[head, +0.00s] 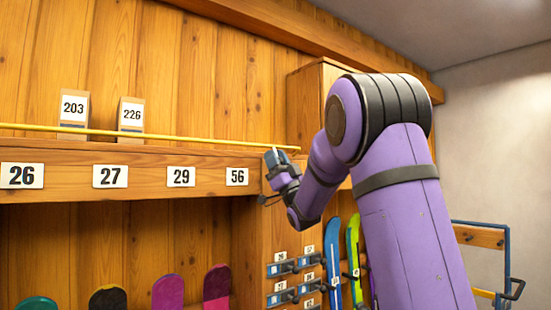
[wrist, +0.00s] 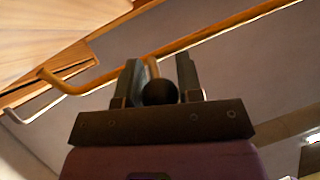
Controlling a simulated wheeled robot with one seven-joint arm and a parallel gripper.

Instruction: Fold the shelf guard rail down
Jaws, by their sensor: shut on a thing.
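The guard rail (head: 190,136) is a thin yellow bar running along the front of the shelf (head: 130,160), a little above its front edge and in front of two boxes. Its right end is by my gripper (head: 272,158). In the wrist view my gripper (wrist: 160,78) has its two dark fingers around a dark round knob (wrist: 160,92), with a short yellow piece (wrist: 152,66) behind it. A long yellow-orange bar (wrist: 215,37) crosses the wrist view behind the fingers. The exact contact is partly hidden by the fingers.
Boxes labelled 203 (head: 74,112) and 226 (head: 131,118) stand on the shelf behind the rail. Several boards stand below the shelf. A numbered rack (head: 283,268) and skis (head: 333,262) are below my arm. A wooden cabinet (head: 305,105) adjoins the shelf's right end.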

